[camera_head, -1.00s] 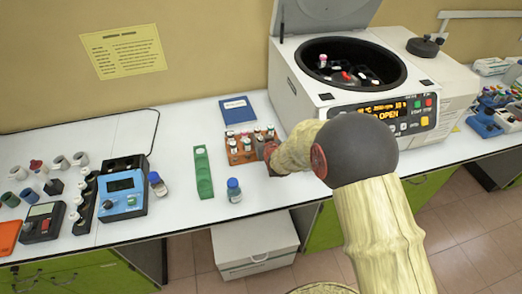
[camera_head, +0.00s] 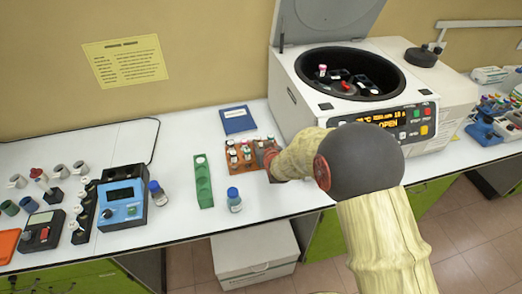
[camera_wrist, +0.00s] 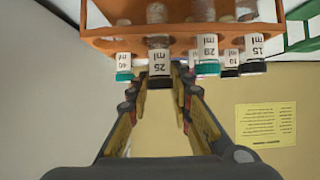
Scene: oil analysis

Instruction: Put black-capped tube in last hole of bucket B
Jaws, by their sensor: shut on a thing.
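The orange rack (camera_head: 240,166) stands on the bench with several capped tubes in it. In the wrist view its edge (camera_wrist: 105,36) crosses the top, and the tubes hang down in the picture. My gripper (camera_head: 267,155) is at the rack's right end in the head view, mostly hidden by my arm. In the wrist view my gripper (camera_wrist: 160,88) is shut on the black-capped tube (camera_wrist: 159,62) marked 25 ml, which still sits within the rack. The centrifuge (camera_head: 305,100) is open, with its dark rotor and buckets (camera_head: 366,88) inside. Bucket letters cannot be read.
Close neighbours are a teal-capped tube (camera_wrist: 123,66) and another teal-capped tube (camera_wrist: 207,55). A green rack (camera_head: 203,180) and a blue-capped bottle (camera_head: 234,200) stand left and in front. The raised lid (camera_head: 325,18) is behind the centrifuge bowl. A blue book (camera_head: 238,120) lies behind the rack.

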